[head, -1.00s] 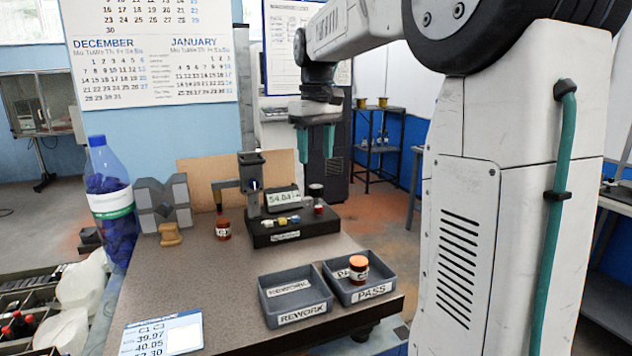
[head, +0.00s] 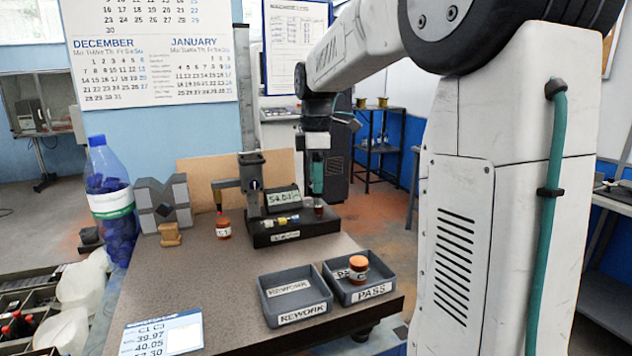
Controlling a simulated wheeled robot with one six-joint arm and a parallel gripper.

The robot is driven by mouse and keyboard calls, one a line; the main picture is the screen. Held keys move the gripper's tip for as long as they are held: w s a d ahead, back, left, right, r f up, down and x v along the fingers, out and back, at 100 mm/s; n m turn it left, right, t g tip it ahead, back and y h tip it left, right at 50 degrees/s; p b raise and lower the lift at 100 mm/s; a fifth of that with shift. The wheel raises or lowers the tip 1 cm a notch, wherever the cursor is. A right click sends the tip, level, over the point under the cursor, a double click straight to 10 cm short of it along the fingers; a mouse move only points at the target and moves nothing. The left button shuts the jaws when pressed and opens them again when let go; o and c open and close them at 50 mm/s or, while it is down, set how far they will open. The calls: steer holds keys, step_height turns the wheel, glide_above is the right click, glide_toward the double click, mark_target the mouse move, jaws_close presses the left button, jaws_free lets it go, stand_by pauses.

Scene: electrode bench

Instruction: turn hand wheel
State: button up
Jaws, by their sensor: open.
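A height gauge with a dark post (head: 251,185) stands on a black base (head: 295,232) at the back of the bench. A small dark reddish cylinder (head: 319,208) stands at the right end of the base; a dark cap above it, probably the hand wheel, is now hidden behind my fingers. My gripper (head: 317,190) points straight down directly above this cylinder, its teal fingers seen edge-on. It is open; whether the fingers touch the wheel cannot be told.
A display (head: 282,199) reading about 54.0 sits on the base. A red jar (head: 223,228) stands left of it, near a grey V-block (head: 165,205). A REWORK tray (head: 293,300) and a PASS tray (head: 366,288) holding an orange-lidded jar (head: 358,270) lie in front.

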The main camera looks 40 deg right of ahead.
steer(key=shift+f, duration=0.7)
steer(key=c, duration=1)
steer(key=shift+m, duration=0.3)
